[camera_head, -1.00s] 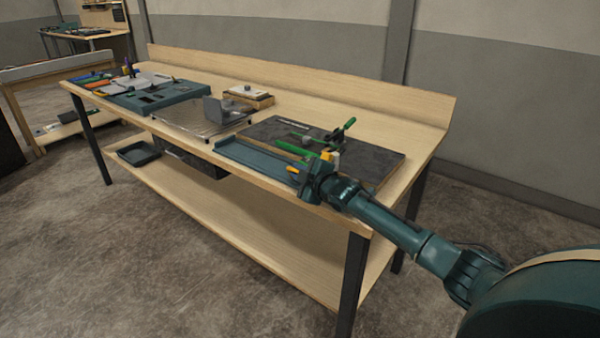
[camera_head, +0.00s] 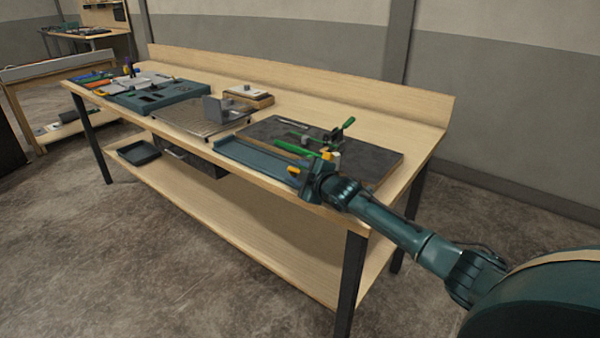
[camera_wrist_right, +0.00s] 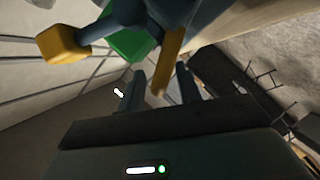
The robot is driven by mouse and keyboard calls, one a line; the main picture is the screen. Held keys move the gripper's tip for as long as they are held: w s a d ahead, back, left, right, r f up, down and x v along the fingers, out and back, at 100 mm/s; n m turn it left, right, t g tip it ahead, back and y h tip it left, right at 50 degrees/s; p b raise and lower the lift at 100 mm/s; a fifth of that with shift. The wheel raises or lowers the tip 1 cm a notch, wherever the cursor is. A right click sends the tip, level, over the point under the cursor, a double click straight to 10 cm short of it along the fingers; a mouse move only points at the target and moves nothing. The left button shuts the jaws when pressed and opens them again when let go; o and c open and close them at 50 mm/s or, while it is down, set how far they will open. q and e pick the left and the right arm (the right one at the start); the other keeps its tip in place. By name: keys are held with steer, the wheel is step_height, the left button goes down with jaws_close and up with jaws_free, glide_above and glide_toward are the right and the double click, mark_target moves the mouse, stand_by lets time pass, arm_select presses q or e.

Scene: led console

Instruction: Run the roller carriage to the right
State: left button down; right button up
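I cannot pick out the roller carriage for certain. A long blue tray-like rail (camera_head: 255,158) lies along the bench's front edge. My right gripper (camera_head: 300,176) is at its right end, beside a small orange-yellow piece (camera_head: 293,170); contact is unclear. In the right wrist view, the two fingers of the gripper (camera_wrist_right: 160,90) stand apart, with an orange bar (camera_wrist_right: 172,55) reaching toward the gap between them. A green block (camera_wrist_right: 130,44) and a yellow block (camera_wrist_right: 62,44) on a dark blue fixture are beyond. My left gripper is not in view.
A dark mat (camera_head: 372,160) behind my right gripper bears a green lever clamp (camera_head: 343,130). Further left are a perforated plate (camera_head: 190,118) with a grey block (camera_head: 228,110), a small wooden box (camera_head: 250,98) and a blue panel (camera_head: 165,95). The bench's right end is clear.

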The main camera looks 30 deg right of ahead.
steer(key=o, duration=0.3)
steer(key=r, duration=0.8)
steer(key=shift+w+d, duration=0.15)
steer(key=shift+w, duration=0.15)
steer(key=shift+s+r, duration=0.2)
steer(key=shift+r, duration=0.4)
steer(key=shift+s+r, duration=0.2)
steer(key=shift+r, duration=0.4)
steer(key=c, duration=0.3)
steer(key=shift+w+f, duration=0.15)
